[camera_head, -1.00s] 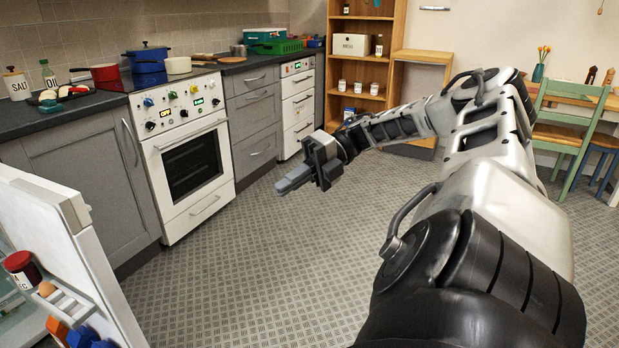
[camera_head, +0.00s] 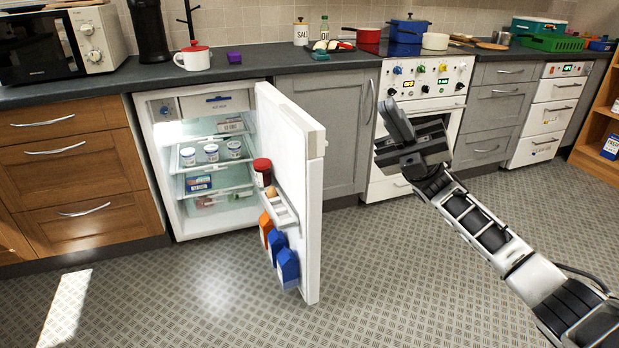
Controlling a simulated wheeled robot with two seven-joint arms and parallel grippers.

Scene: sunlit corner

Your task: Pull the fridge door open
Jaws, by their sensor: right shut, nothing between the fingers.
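The fridge (camera_head: 172,224) is a white under-counter unit, and its interior with shelves, tubs and packets shows. Its white door (camera_head: 313,232) stands wide open, swung out toward me, with a red-lidded jar, eggs and cartons on its inner racks. My right gripper (camera_head: 397,125) is shut and empty. It is in the air to the right of the door, apart from it, in front of the white oven. My left gripper is not in view.
The white oven (camera_head: 420,110) and grey cabinets (camera_head: 335,130) stand to the right of the fridge. Wooden drawers (camera_head: 65,160) stand to its left. A microwave (camera_head: 62,45) and a mug (camera_head: 193,57) are on the counter. The patterned floor (camera_head: 390,270) in front is clear.

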